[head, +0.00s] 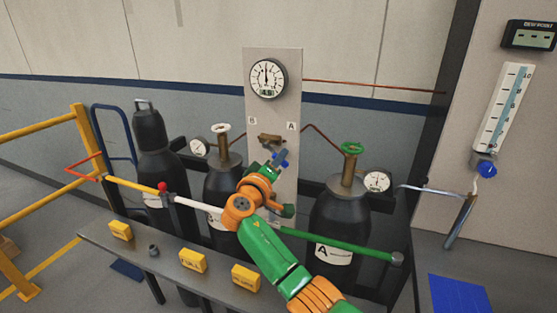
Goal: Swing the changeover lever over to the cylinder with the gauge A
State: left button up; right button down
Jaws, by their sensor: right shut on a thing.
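The pale panel (260,90) bears a round dial and the marks B on the left and A on the right. Between and just below the marks is the brass-brown changeover valve (268,137). My right gripper (278,157) is at its lower side, shut on the changeover lever, which the gripper mostly hides; its exact angle is unclear. Cylinder A (335,225), with a green handwheel and a gauge (377,181), stands right of the panel. Cylinder B (222,180), with a white handwheel and a gauge (200,148), stands left, partly behind my arm. My left gripper is out of view.
A bench (165,262) with several yellow blocks is in front. A rail, white at left and green (345,245) at right, crosses before the cylinders. Another dark cylinder (155,150) stands left, near a yellow guardrail (85,150). A blue mat (460,293) lies on the right.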

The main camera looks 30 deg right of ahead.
jog(key=shift+r, duration=0.1)
jog(key=c, duration=1)
grip_release()
jog(key=shift+o, duration=1.3)
jog(key=shift+d, duration=0.1)
jog(key=b+v, duration=0.2)
jog(key=v, duration=0.5)
jog(key=shift+b, duration=0.35)
